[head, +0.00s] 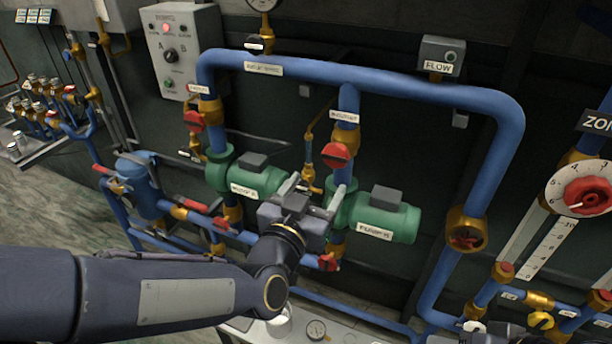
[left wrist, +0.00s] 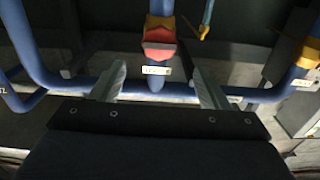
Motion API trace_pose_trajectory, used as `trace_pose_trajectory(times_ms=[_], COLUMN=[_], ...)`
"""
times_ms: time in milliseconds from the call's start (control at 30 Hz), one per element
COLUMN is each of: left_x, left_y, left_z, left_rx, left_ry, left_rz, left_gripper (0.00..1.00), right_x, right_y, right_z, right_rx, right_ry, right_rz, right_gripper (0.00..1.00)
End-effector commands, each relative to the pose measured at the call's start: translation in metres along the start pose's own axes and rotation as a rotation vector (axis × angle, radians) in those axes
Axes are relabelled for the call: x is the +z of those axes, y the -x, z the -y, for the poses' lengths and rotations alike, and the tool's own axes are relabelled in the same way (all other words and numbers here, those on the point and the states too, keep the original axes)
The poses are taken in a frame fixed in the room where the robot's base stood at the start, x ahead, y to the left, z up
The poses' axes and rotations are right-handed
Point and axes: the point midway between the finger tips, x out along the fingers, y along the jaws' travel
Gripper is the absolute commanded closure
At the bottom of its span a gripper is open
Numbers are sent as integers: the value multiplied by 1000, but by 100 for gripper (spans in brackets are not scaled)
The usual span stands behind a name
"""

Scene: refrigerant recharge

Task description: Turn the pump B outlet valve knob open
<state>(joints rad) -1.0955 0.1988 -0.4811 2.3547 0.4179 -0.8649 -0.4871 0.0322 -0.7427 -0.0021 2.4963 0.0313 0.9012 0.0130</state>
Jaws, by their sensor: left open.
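The pump B outlet valve knob is the red knob (head: 336,155) on the blue vertical pipe above the green pump B (head: 385,215) in the head view. A small white label (head: 345,116) sits on the pipe above it. My left gripper (head: 316,190) is open and empty, just below and in front of the knob, and hides part of the pump's left end. In the left wrist view the red knob (left wrist: 160,45) shows between the lines of the two fingers (left wrist: 158,82), apart from both. My right gripper is not in view.
A second red knob (head: 193,121) is on the left pipe above pump A (head: 250,178). A thin brass line (head: 309,150) runs close left of the pump B knob. The blue top pipe (head: 370,80) spans above. A grey control box (head: 180,48) hangs at the upper left.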

Motion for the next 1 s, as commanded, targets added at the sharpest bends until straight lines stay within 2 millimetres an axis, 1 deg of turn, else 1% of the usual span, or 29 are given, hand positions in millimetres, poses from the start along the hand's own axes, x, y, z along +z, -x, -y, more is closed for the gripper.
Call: trace_pose_trajectory(times_ms=[167, 800, 867, 1000], left_x=[2, 2, 0, 0], left_y=[-15, -92, -90, -90], left_z=[0, 0, 0, 0], left_rx=[-1, 1, 2, 2], left_ry=[0, 1, 4, 4], left_rz=[0, 1, 2, 1], left_gripper=[31, 31, 38, 56], right_x=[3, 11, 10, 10], right_y=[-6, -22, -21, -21], right_z=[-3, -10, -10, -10], right_rx=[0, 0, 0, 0], right_ry=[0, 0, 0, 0], right_rz=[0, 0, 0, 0], right_gripper=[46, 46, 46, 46])
